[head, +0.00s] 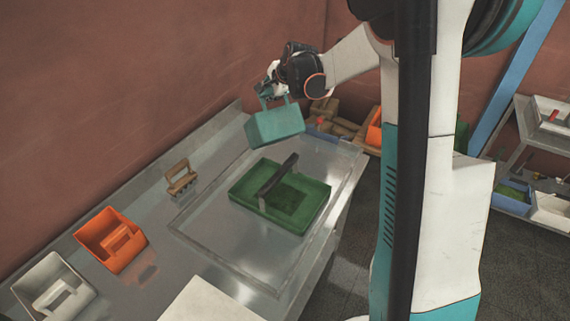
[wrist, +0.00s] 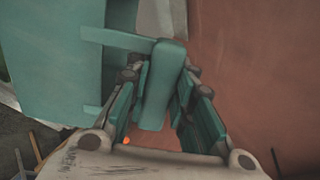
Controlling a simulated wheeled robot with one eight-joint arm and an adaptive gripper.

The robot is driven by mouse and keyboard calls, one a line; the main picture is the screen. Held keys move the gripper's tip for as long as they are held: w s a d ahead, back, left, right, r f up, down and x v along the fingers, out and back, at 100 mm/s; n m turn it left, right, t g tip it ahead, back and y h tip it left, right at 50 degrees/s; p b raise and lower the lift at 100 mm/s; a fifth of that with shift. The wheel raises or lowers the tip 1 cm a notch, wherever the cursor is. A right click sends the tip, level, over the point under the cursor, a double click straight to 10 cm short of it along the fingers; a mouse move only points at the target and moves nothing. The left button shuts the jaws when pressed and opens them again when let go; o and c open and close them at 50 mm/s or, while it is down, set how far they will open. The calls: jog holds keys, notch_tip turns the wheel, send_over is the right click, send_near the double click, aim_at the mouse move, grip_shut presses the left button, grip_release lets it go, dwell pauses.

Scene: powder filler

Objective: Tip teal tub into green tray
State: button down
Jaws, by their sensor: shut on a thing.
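The teal tub (head: 275,126) hangs in the air from my gripper (head: 275,92), which is shut on its handle. The tub is slightly tilted, above and a little behind the green tray. In the wrist view the tub's wall (wrist: 52,60) fills the left side, and its handle (wrist: 162,85) lies between the fingers of my gripper (wrist: 158,100). The inside of the tub is hidden. The green tray (head: 236,197) sits on the metal bench, inside a clear shallow tray, with a dark handle (head: 278,180) arching over it.
An orange tub (head: 103,262) and a white tub (head: 45,300) stand at the bench's left. A brown handled tool (head: 181,180) stands near the wall. The clear tray's rim (head: 190,240) surrounds the green tray. A pale board (head: 212,305) lies at the front. Shelves (head: 520,185) with bins stand at right.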

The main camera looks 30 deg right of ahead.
jog(key=t+b, duration=0.5)
jog(key=shift+r+b, duration=0.3)
jog(key=shift+r, duration=0.05)
jog(key=r+t+b, duration=0.1)
jog(key=t+b, duration=0.2)
jog(key=b, duration=0.1)
jog(key=shift+r+b, duration=0.2)
jog(key=shift+b, duration=0.2)
jog(key=shift+t, duration=0.4)
jog(key=shift+r, duration=0.2)
